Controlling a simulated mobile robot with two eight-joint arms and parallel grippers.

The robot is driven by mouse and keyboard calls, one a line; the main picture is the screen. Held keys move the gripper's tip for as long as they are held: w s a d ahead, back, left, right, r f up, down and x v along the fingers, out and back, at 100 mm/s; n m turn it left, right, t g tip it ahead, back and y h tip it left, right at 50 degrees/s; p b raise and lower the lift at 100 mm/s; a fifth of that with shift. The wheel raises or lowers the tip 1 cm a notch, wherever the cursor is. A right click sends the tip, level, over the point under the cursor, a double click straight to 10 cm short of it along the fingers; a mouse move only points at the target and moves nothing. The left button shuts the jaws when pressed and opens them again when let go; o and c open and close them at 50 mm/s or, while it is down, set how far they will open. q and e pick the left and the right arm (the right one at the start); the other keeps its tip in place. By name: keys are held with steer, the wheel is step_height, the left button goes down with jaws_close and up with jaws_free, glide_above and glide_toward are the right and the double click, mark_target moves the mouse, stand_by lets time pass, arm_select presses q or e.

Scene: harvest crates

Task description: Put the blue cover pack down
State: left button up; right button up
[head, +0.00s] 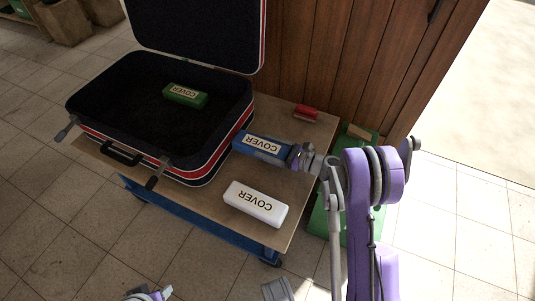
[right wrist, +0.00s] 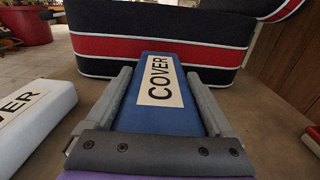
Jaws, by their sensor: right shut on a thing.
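The blue cover pack (head: 262,147) is at the right side of the open suitcase, over the wooden table top. My right gripper (head: 292,154) is shut on its right end. In the right wrist view the blue pack (right wrist: 150,118) lies between the two grey fingers, label up, its far end close to the striped suitcase wall. I cannot tell whether its underside touches the table. A purple and grey part at the bottom edge of the head view, likely my left gripper (head: 148,294), is mostly cut off.
The open suitcase (head: 185,158) holds a green cover pack (head: 185,95). A white cover pack (head: 256,203) lies near the table's front right edge. A small red item (head: 306,112) lies at the back right. Bare table (head: 220,180) shows between the suitcase and white pack.

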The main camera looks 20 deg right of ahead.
steer(key=shift+f+b, duration=0.35)
steer(key=shift+f, duration=1.45)
steer(key=shift+f, duration=0.2)
steer(key=o, duration=1.4)
